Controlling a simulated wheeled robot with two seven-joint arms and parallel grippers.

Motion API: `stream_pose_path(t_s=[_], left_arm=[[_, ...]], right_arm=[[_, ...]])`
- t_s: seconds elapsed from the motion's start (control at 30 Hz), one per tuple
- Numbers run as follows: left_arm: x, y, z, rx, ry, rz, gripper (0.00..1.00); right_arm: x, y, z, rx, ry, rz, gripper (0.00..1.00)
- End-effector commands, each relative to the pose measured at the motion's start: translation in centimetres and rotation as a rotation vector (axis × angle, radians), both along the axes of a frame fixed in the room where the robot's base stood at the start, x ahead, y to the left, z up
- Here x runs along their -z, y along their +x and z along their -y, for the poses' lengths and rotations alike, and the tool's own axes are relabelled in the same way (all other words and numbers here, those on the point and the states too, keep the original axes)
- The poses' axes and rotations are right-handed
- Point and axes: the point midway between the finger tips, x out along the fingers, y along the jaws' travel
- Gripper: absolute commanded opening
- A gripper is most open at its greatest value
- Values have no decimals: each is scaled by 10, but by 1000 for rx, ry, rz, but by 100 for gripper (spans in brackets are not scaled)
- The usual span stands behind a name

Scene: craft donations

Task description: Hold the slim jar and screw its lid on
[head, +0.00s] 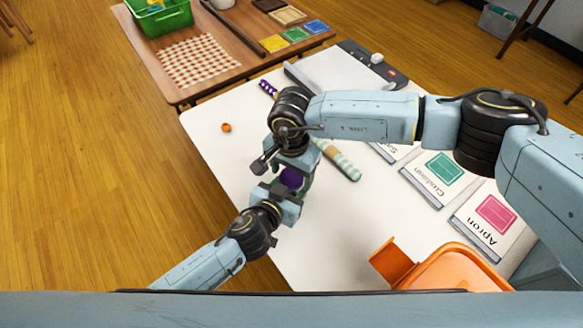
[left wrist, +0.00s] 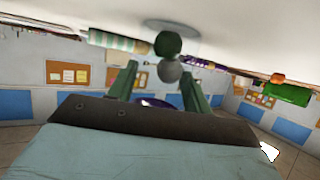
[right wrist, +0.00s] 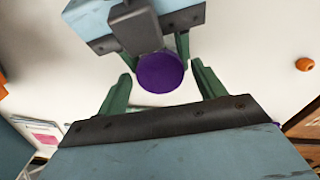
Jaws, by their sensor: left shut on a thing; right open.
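A purple round lid (head: 291,178) shows between my two grippers over the white table. My right gripper (right wrist: 162,82) is open, with one green finger on each side of the lid (right wrist: 160,73). My left gripper (left wrist: 160,85) is shut, its fingers apart around the slim jar's place. The jar looks clear there; a dark green ball and a grey ball show beyond the fingers, seemingly inside it. A purple edge (left wrist: 155,101) shows low between these fingers. Whether the lid is seated cannot be told.
On the white table (head: 320,240) lie a small orange object (head: 226,127), a striped roll (head: 338,161) and cards marked Cushion (head: 437,178) and Apron (head: 492,218). An orange bin (head: 455,270) stands at the near right. A brown table (head: 235,68) with a green basket (head: 160,18) is behind.

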Motion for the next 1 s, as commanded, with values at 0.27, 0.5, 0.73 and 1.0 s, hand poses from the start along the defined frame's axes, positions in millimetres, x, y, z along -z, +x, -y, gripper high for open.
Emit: stream_pose_path(t_s=[0.27, 0.5, 0.73, 1.0], left_arm=[[0, 0, 0, 0, 0, 0, 0], [0, 0, 0, 0, 0, 0, 0], [0, 0, 0, 0, 0, 0, 0], [0, 0, 0, 0, 0, 0, 0]], right_arm=[[0, 0, 0, 0, 0, 0, 46], [0, 0, 0, 3, 0, 0, 24], [0, 0, 0, 234, 0, 0, 24], [0, 0, 0, 544, 0, 0, 24]])
